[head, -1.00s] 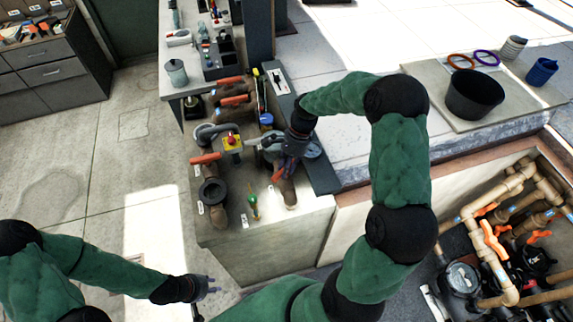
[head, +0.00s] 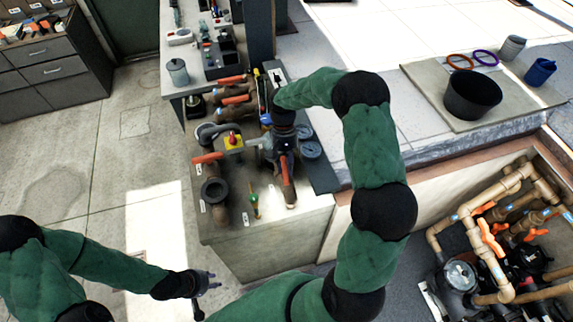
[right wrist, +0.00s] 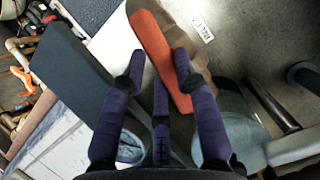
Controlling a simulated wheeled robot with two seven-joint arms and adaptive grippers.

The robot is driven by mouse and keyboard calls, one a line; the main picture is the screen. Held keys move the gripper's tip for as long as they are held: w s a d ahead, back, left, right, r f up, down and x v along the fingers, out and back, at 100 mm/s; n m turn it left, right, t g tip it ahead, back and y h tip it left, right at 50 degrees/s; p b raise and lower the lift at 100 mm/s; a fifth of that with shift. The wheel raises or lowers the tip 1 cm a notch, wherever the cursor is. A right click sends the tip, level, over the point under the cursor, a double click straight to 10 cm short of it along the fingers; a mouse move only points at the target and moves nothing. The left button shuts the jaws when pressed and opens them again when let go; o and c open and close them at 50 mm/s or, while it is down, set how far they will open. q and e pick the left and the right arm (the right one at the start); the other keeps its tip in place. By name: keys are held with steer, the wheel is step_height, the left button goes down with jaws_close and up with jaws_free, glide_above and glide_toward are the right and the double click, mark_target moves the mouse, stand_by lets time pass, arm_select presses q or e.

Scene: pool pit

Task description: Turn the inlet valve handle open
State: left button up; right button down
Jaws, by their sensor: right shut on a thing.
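An orange valve handle (head: 287,168) sits on the brown pipe at the right of the bench's pipework. In the right wrist view the handle (right wrist: 160,60) runs lengthwise between my purple fingers. My right gripper (head: 285,150) is shut on this handle from above; it also shows in the right wrist view (right wrist: 159,58). A white tag (right wrist: 202,27) lies beside the handle, its lettering hard to read. The valve body is partly hidden by my gripper. My left gripper (head: 211,281) is open and empty, low at the left, away from the bench.
A black bucket (head: 473,95) stands on the slab at right. A pit with pipes (head: 495,250) lies at lower right. The floor at left is clear.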

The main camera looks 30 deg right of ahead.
steer(key=shift+w+n+h, duration=0.1)
steer(key=shift+n+h, duration=0.3)
steer(key=shift+n, duration=0.5)
steer(key=c, duration=0.9)
jaws_free()
steer(key=shift+c, duration=0.2)
steer(key=a+v, duration=0.1)
steer(key=v, duration=1.1)
steer(key=shift+d, duration=0.45)
steer(key=shift+w+f, duration=0.1)
